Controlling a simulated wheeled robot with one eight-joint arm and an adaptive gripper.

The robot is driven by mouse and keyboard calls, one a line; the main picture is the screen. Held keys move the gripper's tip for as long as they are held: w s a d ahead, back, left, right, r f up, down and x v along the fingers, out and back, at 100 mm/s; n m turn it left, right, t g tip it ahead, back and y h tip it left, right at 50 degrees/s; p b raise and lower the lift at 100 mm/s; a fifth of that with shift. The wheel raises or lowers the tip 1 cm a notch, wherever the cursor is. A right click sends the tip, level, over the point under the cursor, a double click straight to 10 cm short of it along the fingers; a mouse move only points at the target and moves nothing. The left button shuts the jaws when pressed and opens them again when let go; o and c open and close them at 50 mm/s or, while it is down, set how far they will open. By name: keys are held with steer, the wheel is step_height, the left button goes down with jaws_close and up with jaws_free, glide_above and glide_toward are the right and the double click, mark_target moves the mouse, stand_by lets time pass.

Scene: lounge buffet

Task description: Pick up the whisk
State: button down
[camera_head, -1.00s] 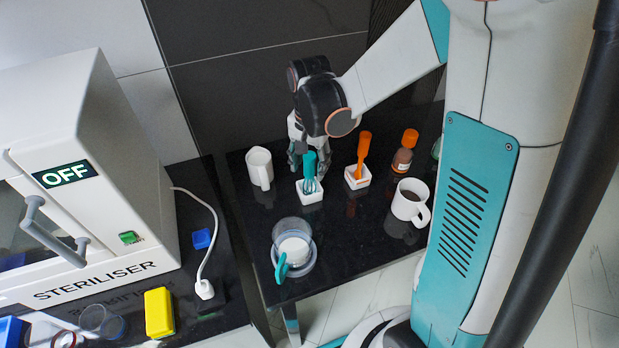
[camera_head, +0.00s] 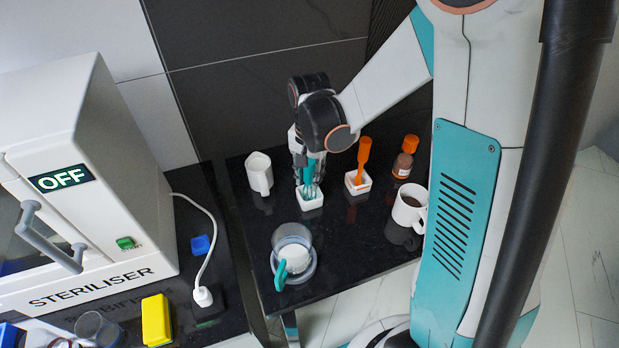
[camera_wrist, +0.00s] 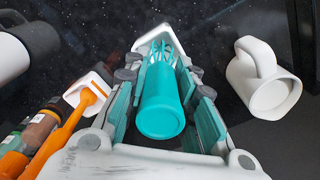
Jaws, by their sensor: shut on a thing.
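The whisk (camera_head: 315,170) has a teal handle and teal wires and stands upright in a small white square holder (camera_head: 311,202) on the black table. My gripper (camera_head: 308,160) is over it from behind, with its fingers at the handle. In the wrist view the teal handle (camera_wrist: 162,105) lies between the two finger pads of my gripper (camera_wrist: 165,100), which is shut on it. The wire end (camera_wrist: 163,52) still shows at the white holder beyond. The head view shows the fingers partly behind the handle.
An orange utensil (camera_head: 364,152) stands in another white holder (camera_head: 357,183) just right. A white jug (camera_head: 259,173) is to the left. A steriliser (camera_head: 85,190) is at left.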

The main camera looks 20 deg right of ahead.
step_height(320, 180, up, 20)
steer(key=p, duration=0.5)
